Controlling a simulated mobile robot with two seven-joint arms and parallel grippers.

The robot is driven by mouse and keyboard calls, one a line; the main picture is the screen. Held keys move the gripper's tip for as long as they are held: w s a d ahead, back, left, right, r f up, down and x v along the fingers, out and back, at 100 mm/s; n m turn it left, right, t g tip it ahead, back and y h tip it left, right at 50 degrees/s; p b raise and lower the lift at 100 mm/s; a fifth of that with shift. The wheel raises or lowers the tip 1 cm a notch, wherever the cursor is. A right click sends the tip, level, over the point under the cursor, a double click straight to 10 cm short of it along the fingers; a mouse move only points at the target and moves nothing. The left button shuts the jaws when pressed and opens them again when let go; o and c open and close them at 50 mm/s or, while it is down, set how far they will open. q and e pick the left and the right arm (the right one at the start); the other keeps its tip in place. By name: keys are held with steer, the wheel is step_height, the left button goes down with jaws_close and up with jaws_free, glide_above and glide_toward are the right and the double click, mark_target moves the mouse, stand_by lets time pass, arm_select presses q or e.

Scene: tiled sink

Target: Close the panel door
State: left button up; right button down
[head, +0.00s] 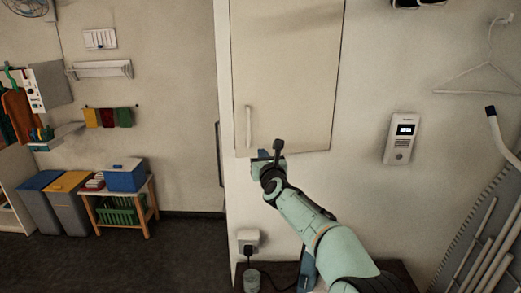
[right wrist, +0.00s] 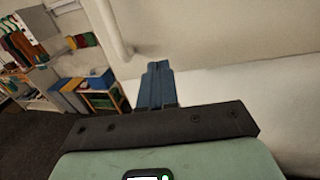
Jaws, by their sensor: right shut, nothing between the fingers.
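The panel door (head: 290,70) is a cream rectangular door on the wall, with a white vertical bar handle (head: 249,128) near its lower left. It looks flush or nearly flush with its surround; I cannot tell whether it is fully closed. My right gripper (head: 260,156) is at the door's lower edge, just below and right of the handle. In the right wrist view, the blue fingers (right wrist: 157,70) are together and empty, and the lower end of the handle (right wrist: 122,42) shows just beyond them to the left. Contact with the door is unclear. My left gripper is out of view.
A white intercom (head: 400,138) is on the wall right of the door. A hanger (head: 480,75) and a grey rack (head: 485,235) are at far right. A socket (head: 248,240) and a dark table (head: 395,270) are below. Bins and a wooden stand (head: 120,205) are at left; the floor there is open.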

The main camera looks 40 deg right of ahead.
mark_target(259, 145)
steer(key=shift+p+x, duration=0.3)
steer(key=shift+x, duration=1.4)
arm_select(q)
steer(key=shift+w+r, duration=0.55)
arm_select(e)
steer(key=shift+s, duration=0.1)
steer(key=p+x, duration=0.1)
steer(key=x, duration=0.4)
steer(key=shift+w+r, duration=0.2)
steer(key=shift+w, duration=0.2)
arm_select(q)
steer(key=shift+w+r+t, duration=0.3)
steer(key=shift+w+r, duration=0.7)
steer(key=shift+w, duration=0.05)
arm_select(e)
steer(key=shift+s+r, duration=0.25)
